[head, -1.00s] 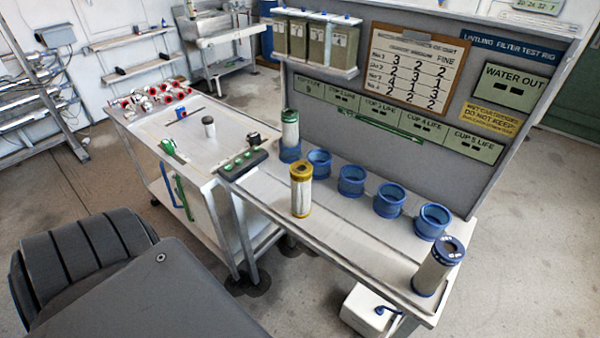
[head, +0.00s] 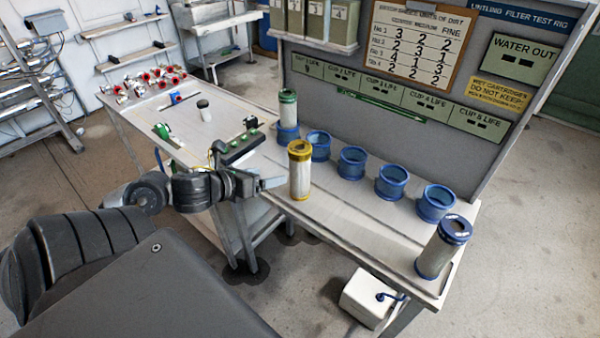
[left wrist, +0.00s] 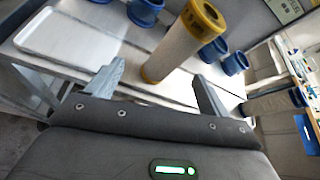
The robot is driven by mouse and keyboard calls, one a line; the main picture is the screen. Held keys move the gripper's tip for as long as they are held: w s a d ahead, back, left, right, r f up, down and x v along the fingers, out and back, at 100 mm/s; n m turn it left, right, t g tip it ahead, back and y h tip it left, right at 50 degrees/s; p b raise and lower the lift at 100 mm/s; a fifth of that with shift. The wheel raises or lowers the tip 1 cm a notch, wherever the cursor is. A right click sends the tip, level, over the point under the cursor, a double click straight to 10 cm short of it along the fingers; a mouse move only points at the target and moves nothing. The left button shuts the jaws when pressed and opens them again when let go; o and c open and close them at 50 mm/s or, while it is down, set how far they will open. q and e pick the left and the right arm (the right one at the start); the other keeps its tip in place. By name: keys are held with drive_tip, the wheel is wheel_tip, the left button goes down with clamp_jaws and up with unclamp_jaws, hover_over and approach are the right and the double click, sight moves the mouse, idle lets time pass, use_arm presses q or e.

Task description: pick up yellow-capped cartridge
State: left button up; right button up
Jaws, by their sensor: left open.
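The yellow-capped cartridge (head: 300,170) stands upright on the bench, in front of the row of blue cups. It also shows in the left wrist view (left wrist: 180,50), where it appears tilted, just beyond and between my fingers. My left gripper (head: 275,182) comes in from the left in the head view, its fingers close to the cartridge's left side. In the left wrist view the gripper (left wrist: 155,85) is open with its two fingers apart and nothing held. My right gripper is not in view.
Empty blue cups (head: 352,162) line the bench behind the cartridge. A green-capped cartridge (head: 288,115) stands in the leftmost cup. A blue-capped cartridge (head: 443,247) stands at the bench's right end.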

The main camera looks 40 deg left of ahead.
sight(290, 163)
use_arm(q)
drive_tip(key=w+m, duration=0.1)
drive_tip(key=w+d+r+m+h, duration=0.1)
drive_tip(key=w+m, duration=0.1)
drive_tip(key=w+d+m, duration=0.1)
drive_tip(key=w+m, duration=0.1)
drive_tip(key=shift+r+h+p, duration=0.3)
drive_tip(key=shift+r, duration=0.1)
drive_tip(key=shift+w+d+f, duration=0.1)
drive_tip(key=shift+w+f, duration=0.2)
drive_tip(key=shift+w, duration=0.35)
drive_tip(key=p+x, duration=0.2)
drive_tip(key=x, duration=0.2)
drive_tip(key=shift+w+d, duration=0.15)
drive_tip(key=shift+w, duration=0.05)
drive_tip(key=shift+w+f, duration=0.15)
drive_tip(key=shift+f, duration=0.1)
drive_tip(key=c, duration=1.1)
drive_tip(key=shift+r, duration=0.15)
